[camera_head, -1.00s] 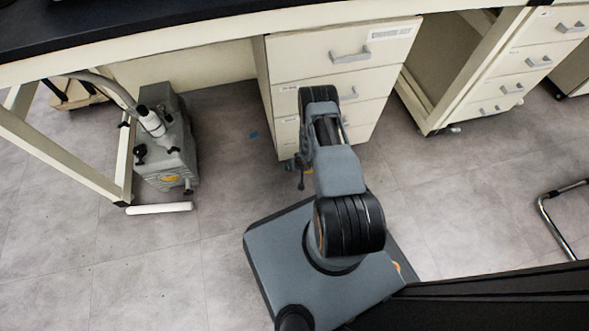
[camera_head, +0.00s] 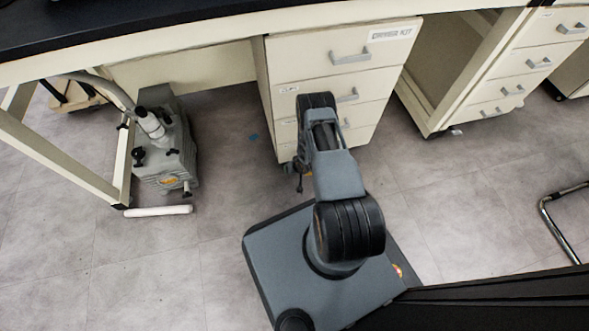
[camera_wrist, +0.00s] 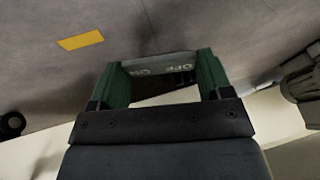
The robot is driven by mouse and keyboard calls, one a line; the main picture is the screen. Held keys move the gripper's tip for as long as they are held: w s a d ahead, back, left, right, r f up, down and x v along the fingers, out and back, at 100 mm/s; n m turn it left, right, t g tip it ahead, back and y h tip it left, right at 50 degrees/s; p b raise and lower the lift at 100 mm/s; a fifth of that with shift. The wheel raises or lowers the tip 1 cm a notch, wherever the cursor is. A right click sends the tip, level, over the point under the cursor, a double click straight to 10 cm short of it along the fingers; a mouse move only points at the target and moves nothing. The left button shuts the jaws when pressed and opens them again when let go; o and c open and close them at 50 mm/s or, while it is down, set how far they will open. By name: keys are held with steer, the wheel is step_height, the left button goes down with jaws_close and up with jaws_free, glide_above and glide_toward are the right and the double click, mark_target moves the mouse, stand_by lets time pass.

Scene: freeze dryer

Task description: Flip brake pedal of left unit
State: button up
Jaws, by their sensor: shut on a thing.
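In the wrist view, a grey pedal (camera_wrist: 158,66) marked OFF and ON lies between the green fingers of my gripper (camera_wrist: 162,73). The fingers are shut on the pedal, one at each end. In the head view, the left drawer unit (camera_head: 303,66) stands under the bench. My arm reaches to its lower front, where the arm hides the gripper and pedal.
A grey pump (camera_head: 172,155) with a hose stands on the floor at the left, by the bench leg (camera_head: 55,145). A second drawer unit (camera_head: 530,55) is at the right. A yellow mark (camera_wrist: 80,41) shows in the wrist view. Open floor lies in front.

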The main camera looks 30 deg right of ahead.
steer(key=shift+c, duration=0.9)
steer(key=shift+a+h, duration=0.1)
steer(key=shift+h, duration=0.2)
steer(key=shift+w+a+h+p, duration=0.15)
steer(key=shift+h+p, duration=0.2)
steer(key=shift+h, duration=0.25)
steer(key=shift+w+a+n+g+h+b, duration=0.15)
steer(key=shift+n+g+h+b, duration=0.25)
steer(key=shift+h, duration=0.9)
steer(key=o, duration=0.9)
steer(key=shift+s, duration=0.2)
